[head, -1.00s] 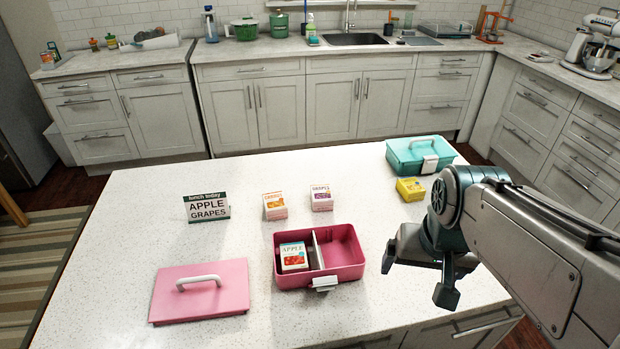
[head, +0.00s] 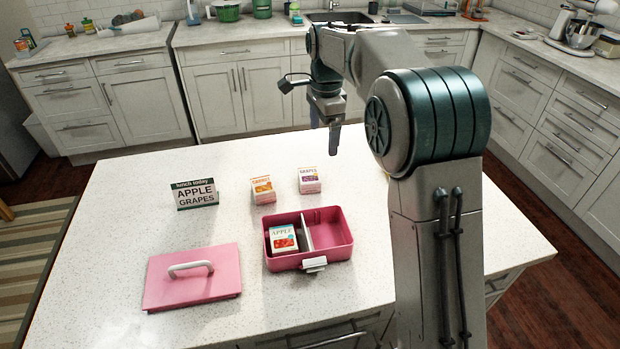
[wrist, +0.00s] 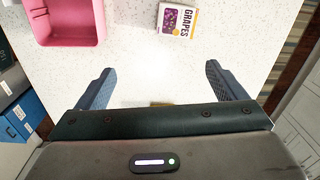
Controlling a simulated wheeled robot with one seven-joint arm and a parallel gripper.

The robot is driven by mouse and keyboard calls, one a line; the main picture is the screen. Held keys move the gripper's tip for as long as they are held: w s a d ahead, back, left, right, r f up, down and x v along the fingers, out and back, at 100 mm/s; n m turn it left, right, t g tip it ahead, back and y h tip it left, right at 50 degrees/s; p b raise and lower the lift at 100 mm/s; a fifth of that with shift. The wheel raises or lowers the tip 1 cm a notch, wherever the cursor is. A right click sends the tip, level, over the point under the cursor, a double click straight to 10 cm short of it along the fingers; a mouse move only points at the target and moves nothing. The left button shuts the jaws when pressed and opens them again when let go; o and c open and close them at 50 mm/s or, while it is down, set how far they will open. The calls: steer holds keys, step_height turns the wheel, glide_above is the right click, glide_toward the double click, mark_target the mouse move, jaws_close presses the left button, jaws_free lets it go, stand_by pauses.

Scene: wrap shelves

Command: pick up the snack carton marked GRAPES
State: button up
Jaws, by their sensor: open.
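The snack carton marked GRAPES (head: 309,180) stands on the white counter behind the pink lunch box, white with purple fruit printed on it. It also shows in the wrist view (wrist: 177,20), near the top, ahead of the fingers and a little right of the middle between them. My gripper (head: 334,140) is above the far side of the counter, pointing down, just behind and right of the carton in the head view. Its two fingers are spread and empty in the wrist view (wrist: 159,90). It is apart from the carton.
An orange-marked carton (head: 262,190) stands left of the grapes carton. The open pink lunch box (head: 291,262) holds an APPLE carton (head: 284,238) in its left compartment. A pink lid (head: 192,280) and a sign (head: 195,193) reading APPLE, GRAPES are on the left.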

steer(key=w+a+f+m, duration=0.2)
steer(key=w+a+f, duration=0.1)
steer(key=w+a, duration=0.1)
glide_above(309, 175)
steer(key=f, duration=0.8)
steer(key=shift+w+a, duration=0.15)
steer(key=shift+w, duration=0.25)
steer(key=shift+s+d+f+p, duration=0.15)
steer(key=shift+f+p, duration=0.25)
steer(key=shift+f, duration=0.95)
steer(key=shift+s+d+f+p, duration=0.15)
steer(key=shift+f+p, duration=0.25)
steer(key=shift+f, duration=0.95)
steer(key=shift+a, duration=0.1)
steer(key=c, duration=1.1)
